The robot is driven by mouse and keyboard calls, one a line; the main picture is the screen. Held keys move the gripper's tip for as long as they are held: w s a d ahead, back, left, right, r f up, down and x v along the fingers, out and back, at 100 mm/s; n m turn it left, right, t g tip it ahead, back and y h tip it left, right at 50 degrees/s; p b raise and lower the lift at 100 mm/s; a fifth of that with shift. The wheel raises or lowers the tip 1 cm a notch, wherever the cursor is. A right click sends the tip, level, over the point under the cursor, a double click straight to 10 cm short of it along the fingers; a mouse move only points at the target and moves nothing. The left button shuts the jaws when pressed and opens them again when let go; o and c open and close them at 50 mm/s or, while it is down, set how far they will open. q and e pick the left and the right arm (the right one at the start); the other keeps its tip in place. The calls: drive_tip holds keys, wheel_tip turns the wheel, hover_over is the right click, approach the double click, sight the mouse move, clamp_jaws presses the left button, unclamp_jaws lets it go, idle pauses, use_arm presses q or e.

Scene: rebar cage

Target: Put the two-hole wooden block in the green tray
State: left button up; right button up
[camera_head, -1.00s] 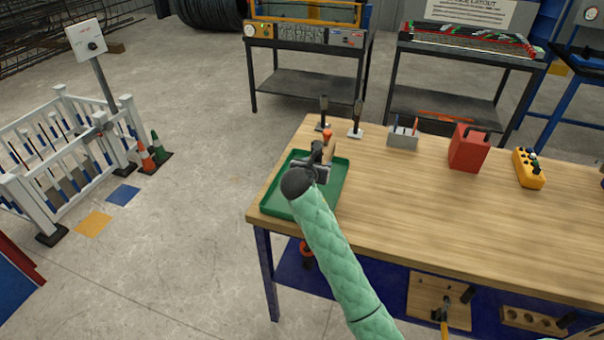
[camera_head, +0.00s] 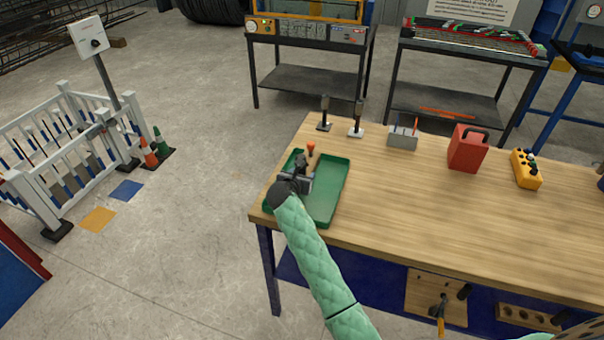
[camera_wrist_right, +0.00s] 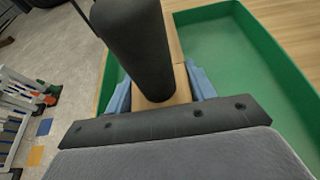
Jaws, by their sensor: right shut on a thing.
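The green tray (camera_head: 326,199) lies on the near left corner of the wooden table; its green floor and wall also fill the right of the wrist view (camera_wrist_right: 228,57). My right gripper (camera_head: 302,174) is over the left part of the tray. In the wrist view its blue-grey fingers (camera_wrist_right: 162,98) are shut on a tan wooden block (camera_wrist_right: 177,98). A thick dark cylinder (camera_wrist_right: 137,45) rises in front of the block and hides much of it, so its holes do not show. I cannot tell whether the block touches the tray. My left gripper is not in view.
On the table (camera_head: 415,205) stand two dark upright tools (camera_head: 357,119), a grey holder (camera_head: 403,136), a red box (camera_head: 467,149) and a yellow control box (camera_head: 526,169). The table's middle is clear.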

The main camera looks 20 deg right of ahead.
drive_tip(key=o, duration=1.1)
drive_tip(key=shift+f, duration=0.1)
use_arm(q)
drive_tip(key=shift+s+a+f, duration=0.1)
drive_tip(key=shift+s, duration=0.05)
use_arm(e)
drive_tip(key=shift+s, duration=0.15)
drive_tip(key=b+v, duration=0.3)
drive_tip(key=v, duration=0.9)
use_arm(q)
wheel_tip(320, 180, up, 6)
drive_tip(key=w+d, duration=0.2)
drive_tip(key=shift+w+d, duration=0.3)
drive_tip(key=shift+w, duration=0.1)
